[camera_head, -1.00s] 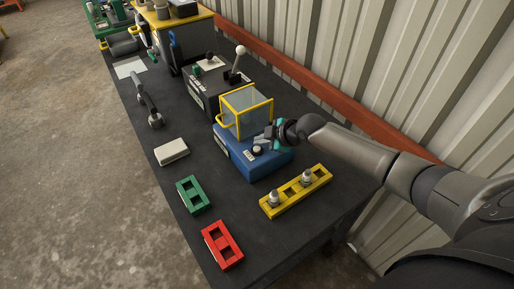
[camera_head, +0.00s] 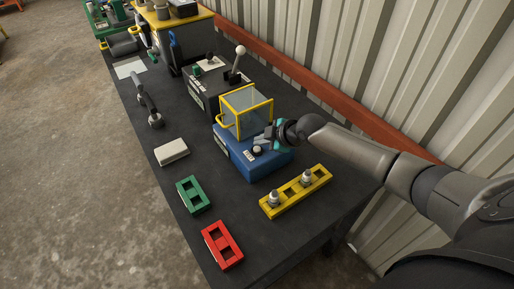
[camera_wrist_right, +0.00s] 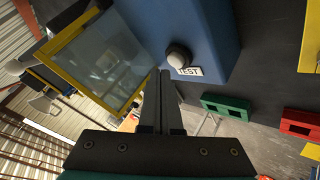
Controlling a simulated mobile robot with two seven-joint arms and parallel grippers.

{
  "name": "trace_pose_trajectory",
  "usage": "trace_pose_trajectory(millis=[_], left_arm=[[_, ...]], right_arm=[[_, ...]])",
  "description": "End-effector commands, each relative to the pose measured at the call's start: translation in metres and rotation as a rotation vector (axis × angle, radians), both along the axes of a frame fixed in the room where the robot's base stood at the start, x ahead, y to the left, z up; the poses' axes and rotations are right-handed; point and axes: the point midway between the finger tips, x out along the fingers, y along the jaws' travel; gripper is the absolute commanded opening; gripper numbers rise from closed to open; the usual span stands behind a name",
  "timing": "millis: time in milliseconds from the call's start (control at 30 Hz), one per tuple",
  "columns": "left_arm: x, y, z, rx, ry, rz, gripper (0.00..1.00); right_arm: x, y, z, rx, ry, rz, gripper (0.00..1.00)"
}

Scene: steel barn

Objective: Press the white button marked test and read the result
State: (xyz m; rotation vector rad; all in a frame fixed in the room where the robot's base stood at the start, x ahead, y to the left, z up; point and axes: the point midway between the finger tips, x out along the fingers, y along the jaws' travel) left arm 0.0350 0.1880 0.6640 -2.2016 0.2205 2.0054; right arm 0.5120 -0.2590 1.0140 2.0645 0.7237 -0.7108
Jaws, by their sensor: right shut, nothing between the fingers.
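In the head view the button (camera_head: 257,149) is on the front part of the blue box (camera_head: 250,168), below a clear guard with a yellow frame (camera_head: 247,111). My right gripper (camera_head: 264,141) is shut and empty, just above the button. In the right wrist view its fingertips (camera_wrist_right: 164,74) appear right beside the button; I cannot tell whether they touch it. No result shows. My left gripper is not in view.
A yellow holder (camera_head: 290,196) with two metal pieces stands right of the box. A green block (camera_head: 193,194), a red block (camera_head: 222,245) and a white block (camera_head: 171,151) lie along the left. A lever box (camera_head: 205,90) stands behind. A corrugated wall borders the bench.

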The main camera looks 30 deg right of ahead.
Motion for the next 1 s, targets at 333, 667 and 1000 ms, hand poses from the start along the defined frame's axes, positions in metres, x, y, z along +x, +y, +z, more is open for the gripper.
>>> trace_pose_trajectory(millis=[333,667,1000], left_arm=[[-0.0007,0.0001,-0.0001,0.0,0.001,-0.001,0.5],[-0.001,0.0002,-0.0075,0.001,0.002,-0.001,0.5],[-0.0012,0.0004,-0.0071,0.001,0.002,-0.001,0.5]], right_arm=[[0.0,0.0,0.0,0.0,0.0,0.0,0.0],[0.0,-0.0002,-0.0087,0.0,0.0,0.0,0.0],[0.0001,-0.0002,-0.0084,0.0,0.0,0.0,0.0]])
